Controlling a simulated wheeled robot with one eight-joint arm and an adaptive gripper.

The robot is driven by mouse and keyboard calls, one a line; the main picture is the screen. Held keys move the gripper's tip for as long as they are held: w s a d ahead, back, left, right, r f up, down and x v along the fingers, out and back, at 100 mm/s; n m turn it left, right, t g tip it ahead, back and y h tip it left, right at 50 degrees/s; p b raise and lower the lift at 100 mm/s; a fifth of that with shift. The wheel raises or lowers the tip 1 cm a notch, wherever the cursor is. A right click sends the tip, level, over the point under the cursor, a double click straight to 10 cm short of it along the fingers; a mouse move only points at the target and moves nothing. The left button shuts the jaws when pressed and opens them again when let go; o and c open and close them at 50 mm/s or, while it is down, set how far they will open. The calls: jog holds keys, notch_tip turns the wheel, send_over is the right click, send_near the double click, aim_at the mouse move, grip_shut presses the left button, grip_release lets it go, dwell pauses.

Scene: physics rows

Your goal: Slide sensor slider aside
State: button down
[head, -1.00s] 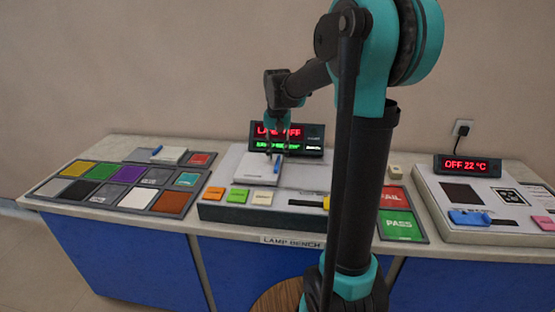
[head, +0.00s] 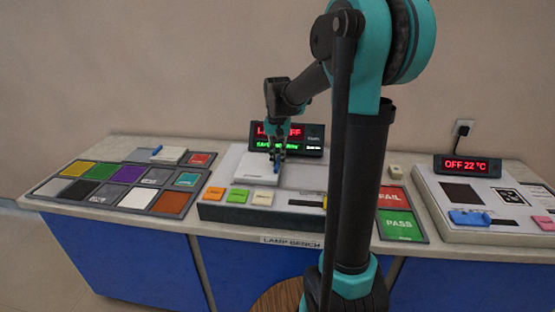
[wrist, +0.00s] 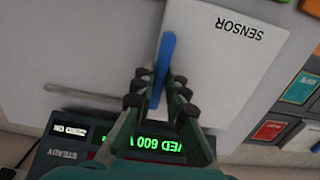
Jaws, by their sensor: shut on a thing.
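The sensor slider (wrist: 215,75) is a white plate marked SENSOR with an upright blue handle (wrist: 163,68). In the head view the white plate (head: 252,170) lies on the lamp bench (head: 300,205), left of its middle. My gripper (wrist: 161,88) is shut on the blue handle in the wrist view. In the head view my gripper (head: 277,160) reaches down to the handle from above, and its fingers partly hide it. What lies under the plate is hidden.
A display (head: 312,139) with red and green text stands behind the slider. Orange, green and beige buttons (head: 238,196) line the bench front. Colored tiles (head: 128,175) lie left. FAIL and PASS pads (head: 400,225) and another console (head: 480,205) are right. A slot (wrist: 85,97) runs beside the plate.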

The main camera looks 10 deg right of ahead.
jog(key=s+d, duration=0.1)
jog(key=d, duration=0.4)
jog(key=s+d, duration=0.2)
jog(key=d, duration=0.3)
jog(key=s+d, duration=0.2)
jog(key=d, duration=0.4)
jog(key=shift+s, duration=0.1)
jog(key=c, duration=1.6)
grip_release()
jog(key=shift+d, duration=0.15)
jog(key=shift+o, duration=0.3)
notch_tip(320, 180, up, 12)
